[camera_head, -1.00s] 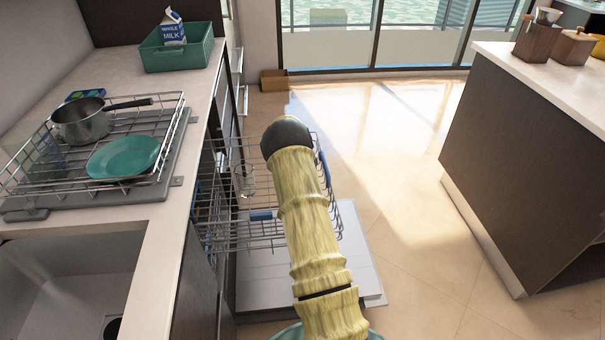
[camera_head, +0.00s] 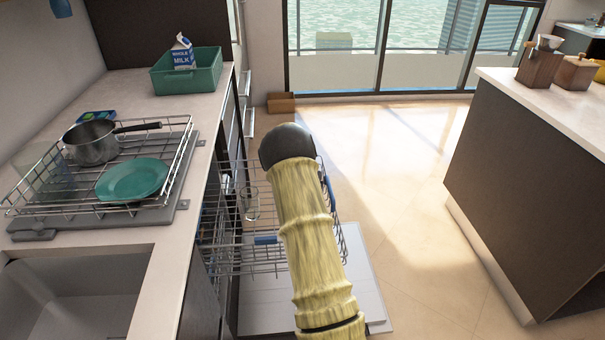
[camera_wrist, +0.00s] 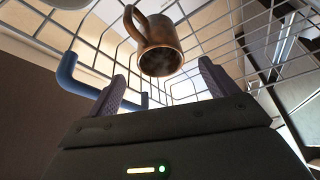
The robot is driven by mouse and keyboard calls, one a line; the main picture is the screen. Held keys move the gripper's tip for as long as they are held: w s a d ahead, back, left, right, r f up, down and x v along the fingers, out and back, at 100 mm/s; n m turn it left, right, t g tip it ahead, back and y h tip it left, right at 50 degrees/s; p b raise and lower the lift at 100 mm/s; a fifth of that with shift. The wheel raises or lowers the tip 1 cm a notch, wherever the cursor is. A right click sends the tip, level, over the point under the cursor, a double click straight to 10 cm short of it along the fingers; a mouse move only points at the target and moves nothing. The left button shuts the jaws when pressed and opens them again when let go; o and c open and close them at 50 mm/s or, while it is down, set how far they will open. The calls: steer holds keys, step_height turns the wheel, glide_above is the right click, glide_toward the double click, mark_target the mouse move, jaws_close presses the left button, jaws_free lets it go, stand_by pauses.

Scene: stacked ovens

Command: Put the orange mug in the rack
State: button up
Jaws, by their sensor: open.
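The orange mug (camera_wrist: 155,42) shows in the wrist view as a brownish-orange cup with its handle to the left and its dark opening towards me. It sits just beyond my gripper (camera_wrist: 164,82), whose two fingers are apart, with no contact visible. Wires of a rack show behind and around the mug; I cannot tell whether it rests on them. In the head view the pulled-out dishwasher rack (camera_head: 222,262) is a wire basket with blue parts, partly hidden by my arm. The mug and my gripper are hidden there.
A clear glass (camera_head: 251,203) stands in the dishwasher rack. On the left counter, a drying rack (camera_head: 95,208) holds a pot (camera_head: 92,143) and a teal plate (camera_head: 132,180). A green bin (camera_head: 203,78) with a milk carton (camera_head: 182,52) stands behind. Open floor lies right, before the island (camera_head: 525,190).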

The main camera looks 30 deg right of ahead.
steer(key=p+v, duration=0.1)
steer(key=v, duration=0.9)
steer(key=shift+r, duration=0.2)
steer(key=shift+a, duration=0.15)
steer(key=s+a+r+n+y, duration=0.1)
steer(key=s+a+r+n, duration=0.1)
steer(key=s+a, duration=0.5)
steer(key=s+a+r+n+y, duration=0.1)
steer(key=s+a+r+n, duration=0.3)
steer(key=a, duration=0.6)
steer(key=s+a+n+y, duration=0.1)
steer(key=s+a+n, duration=0.1)
steer(key=s+a, duration=0.5)
steer(key=s+a+n, duration=0.2)
steer(key=s+a, duration=0.1)
steer(key=s, duration=0.7)
step_height(320, 180, up, 20)
steer(key=p, duration=2.1)
steer(key=shift+w+r, duration=0.15)
steer(key=shift+w, duration=0.05)
